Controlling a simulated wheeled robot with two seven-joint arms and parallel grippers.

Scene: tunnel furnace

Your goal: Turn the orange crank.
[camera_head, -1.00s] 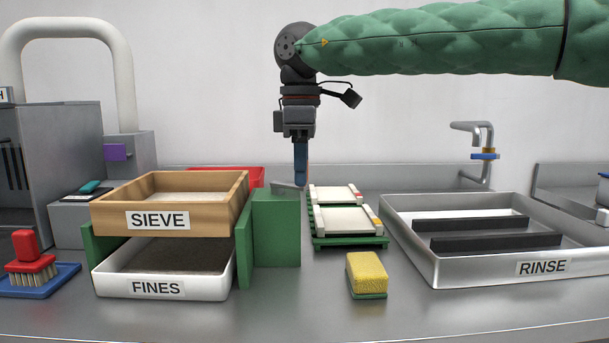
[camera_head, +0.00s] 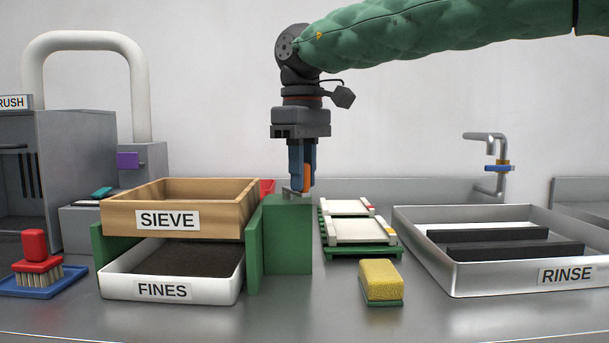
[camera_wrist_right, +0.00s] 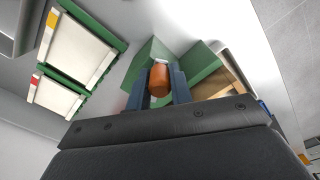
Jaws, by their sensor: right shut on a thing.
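The orange crank handle (camera_wrist_right: 159,80) sits between the two blue fingers of my right gripper (camera_wrist_right: 159,86) in the right wrist view. In the head view my right gripper (camera_head: 303,180) points straight down over the green block (camera_head: 288,235), shut on the orange handle (camera_head: 307,176), which shows partly between the fingers. The grey crank arm (camera_head: 297,194) lies on top of the green block, just below the fingertips. The block stands beside the wooden sieve box (camera_head: 168,219). My left gripper is not in view.
The white fines tray (camera_head: 162,290) is under the sieve. A yellow sponge (camera_head: 381,279) lies in front, right of the green block. White framed panels on a green rack (camera_head: 362,251) stand behind it. The metal rinse tray (camera_head: 470,285) is at the right.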

